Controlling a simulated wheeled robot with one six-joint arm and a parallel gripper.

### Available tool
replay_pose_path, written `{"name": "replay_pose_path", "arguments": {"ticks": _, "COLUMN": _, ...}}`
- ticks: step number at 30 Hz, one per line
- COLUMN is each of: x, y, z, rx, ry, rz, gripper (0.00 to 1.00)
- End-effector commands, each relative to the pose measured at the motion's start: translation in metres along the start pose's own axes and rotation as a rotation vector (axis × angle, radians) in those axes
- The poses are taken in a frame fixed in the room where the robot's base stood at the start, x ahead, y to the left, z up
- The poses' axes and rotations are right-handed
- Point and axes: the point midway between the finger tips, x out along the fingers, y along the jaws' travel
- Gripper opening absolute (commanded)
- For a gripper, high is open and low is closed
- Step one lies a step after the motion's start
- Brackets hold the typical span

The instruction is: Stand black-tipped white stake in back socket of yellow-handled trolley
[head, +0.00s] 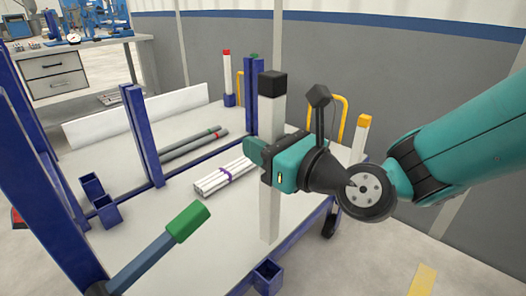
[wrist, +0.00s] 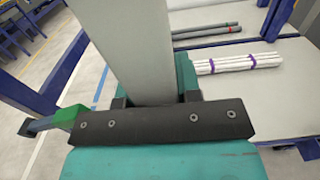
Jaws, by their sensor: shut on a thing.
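My gripper (head: 268,160) is shut on the black-tipped white stake (head: 270,118), gripping it around mid-length. The stake is upright, black tip at the top. Its lower end shows just above and behind an empty blue socket (head: 268,279) at the trolley's near edge; the two look apart. In the wrist view the stake (wrist: 130,50) rises from my gripper (wrist: 150,100), and its lower end is hidden. The trolley has a pale deck (head: 150,228), a blue frame and yellow handles (head: 341,112) at the far right. I cannot tell which socket is the back one.
Bundled white pipes (head: 224,176) and dark grey pipes (head: 193,147) lie on the deck. Blue posts (head: 143,135), a red-tipped stake (head: 228,72) and a yellow-tipped stake (head: 360,138) stand around it. Empty blue sockets (head: 105,211) are at left. A green-ended bar (head: 187,222) juts up in front.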

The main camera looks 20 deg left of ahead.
Motion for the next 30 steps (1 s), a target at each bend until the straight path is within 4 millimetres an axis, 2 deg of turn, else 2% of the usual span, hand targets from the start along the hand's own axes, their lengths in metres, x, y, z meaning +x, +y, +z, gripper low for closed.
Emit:
{"name": "replay_pose_path", "arguments": {"ticks": 3, "x": 0.000, "y": 0.000, "z": 0.014, "rx": 0.000, "ry": -0.002, "rz": 0.000, "gripper": 0.00}}
{"name": "replay_pose_path", "arguments": {"ticks": 30, "x": 0.000, "y": 0.000, "z": 0.080, "rx": 0.000, "ry": -0.002, "rz": -0.001, "gripper": 0.00}}
